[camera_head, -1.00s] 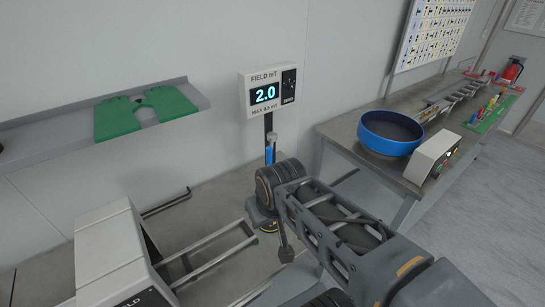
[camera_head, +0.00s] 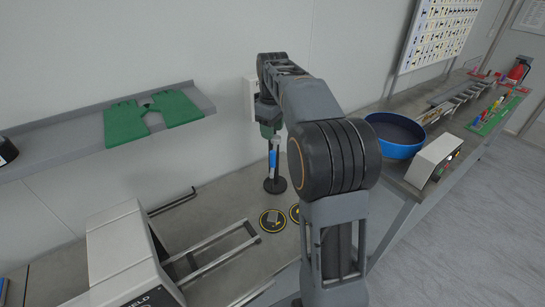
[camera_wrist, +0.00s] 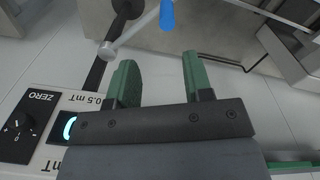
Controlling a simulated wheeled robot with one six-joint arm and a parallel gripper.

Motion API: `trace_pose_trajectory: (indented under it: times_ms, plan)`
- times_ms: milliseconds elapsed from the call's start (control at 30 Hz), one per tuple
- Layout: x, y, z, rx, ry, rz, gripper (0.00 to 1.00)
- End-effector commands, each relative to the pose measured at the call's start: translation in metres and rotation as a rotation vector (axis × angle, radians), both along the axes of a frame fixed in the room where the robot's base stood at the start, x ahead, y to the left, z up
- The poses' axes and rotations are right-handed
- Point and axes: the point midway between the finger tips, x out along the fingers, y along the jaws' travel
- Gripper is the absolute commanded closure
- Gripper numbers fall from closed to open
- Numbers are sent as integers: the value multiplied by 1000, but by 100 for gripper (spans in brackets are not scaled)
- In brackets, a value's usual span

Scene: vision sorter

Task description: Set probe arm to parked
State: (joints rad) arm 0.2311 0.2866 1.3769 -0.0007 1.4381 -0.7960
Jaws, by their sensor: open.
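A slim upright with a blue sleeve (camera_head: 273,160) stands on a round black base (camera_head: 275,186) at the back of the bench; I take it for the probe arm. In the wrist view, a grey rod with a round knob (camera_wrist: 106,50) and the blue sleeve (camera_wrist: 168,15) lies beyond my fingertips. My gripper (camera_wrist: 155,65) has its green fingers apart with nothing between them. The sleeve and rod are outside the fingers. In the head view my arm hides most of my gripper and the field meter (camera_head: 249,98). The meter's ZERO knob panel shows in the wrist view (camera_wrist: 20,127).
Two yellow-ringed discs (camera_head: 272,220) lie on the bench before the base. A white box with rails (camera_head: 120,255) stands at left. Green gloves (camera_head: 168,108) lie on a wall shelf (camera_head: 55,149). A blue round tray (camera_head: 394,151) is on the right bench.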

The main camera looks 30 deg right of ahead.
Motion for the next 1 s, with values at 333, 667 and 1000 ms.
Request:
trace_pose_trajectory:
  times_ms: [333,667,1000]
  plan:
    - [-9,3,18,7,44,282,54]
    - [-9,3,-39,7,44,286,54]
    - [-9,3,-92,5,43,285,54]
